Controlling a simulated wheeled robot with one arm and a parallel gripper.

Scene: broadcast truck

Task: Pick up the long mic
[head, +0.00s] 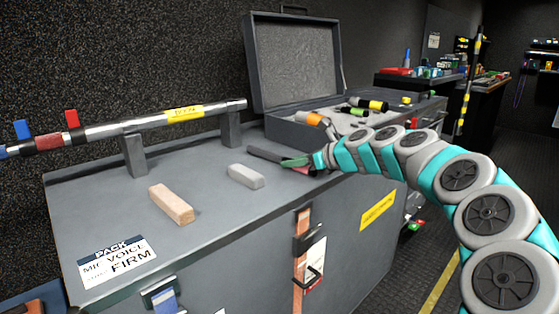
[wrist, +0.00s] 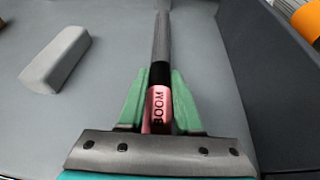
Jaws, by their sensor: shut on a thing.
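In the wrist view the mic (wrist: 161,45) points straight away from me, with a black band and a pink end lettered BOOM. My gripper (head: 293,162) is shut on it; in the wrist view its green fingers (wrist: 159,90) sit on either side of the pink and black part. I cannot tell whether the mic touches the case top (head: 110,205). The pink end is partly hidden by the gripper.
A light grey block (head: 245,176) and a tan block (head: 171,204) lie on the case top. A pole (head: 150,125) rests on two stands behind them.

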